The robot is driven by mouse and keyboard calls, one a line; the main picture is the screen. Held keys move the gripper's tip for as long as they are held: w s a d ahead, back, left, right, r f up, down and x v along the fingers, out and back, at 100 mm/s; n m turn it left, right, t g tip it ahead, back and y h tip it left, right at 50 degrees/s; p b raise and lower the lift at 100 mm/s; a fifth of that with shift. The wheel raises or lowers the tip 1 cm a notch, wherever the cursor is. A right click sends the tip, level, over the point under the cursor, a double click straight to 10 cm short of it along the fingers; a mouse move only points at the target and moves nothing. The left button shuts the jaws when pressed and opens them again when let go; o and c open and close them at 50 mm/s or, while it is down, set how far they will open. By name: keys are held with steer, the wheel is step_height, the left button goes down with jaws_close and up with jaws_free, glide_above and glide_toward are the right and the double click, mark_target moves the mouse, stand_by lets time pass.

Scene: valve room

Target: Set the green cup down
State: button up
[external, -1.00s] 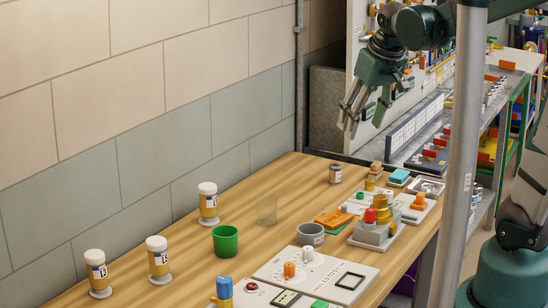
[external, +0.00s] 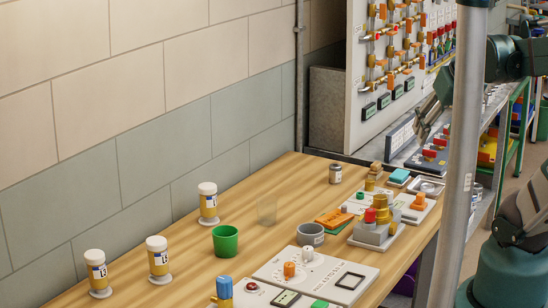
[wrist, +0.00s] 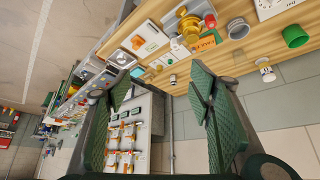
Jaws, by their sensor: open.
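The green cup (external: 225,241) stands upright on the wooden table, open end up, with nothing holding it. It also shows in the wrist view (wrist: 295,37), near the top right corner. My gripper (external: 424,122) is up in the air beyond the table's right side, well away from the cup and partly hidden by the grey pole. In the wrist view my gripper's green fingers (wrist: 160,92) are spread wide with nothing between them.
Several yellow jars with white lids (external: 158,259) stand left of the cup. A clear glass (external: 267,210) and a grey cup (external: 310,235) stand right of it. A white control panel (external: 330,278) lies in front. The upright pole (external: 460,160) blocks part of the view.

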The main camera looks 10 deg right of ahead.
steer(key=shift+s+d+f, duration=0.15)
steer(key=shift+s+d, duration=0.4)
steer(key=shift+d, duration=0.1)
steer(key=shift+f, duration=0.1)
step_height(320, 180, down, 20)
steer(key=b, duration=2)
steer(key=shift+r, duration=0.2)
stand_by(4.2)
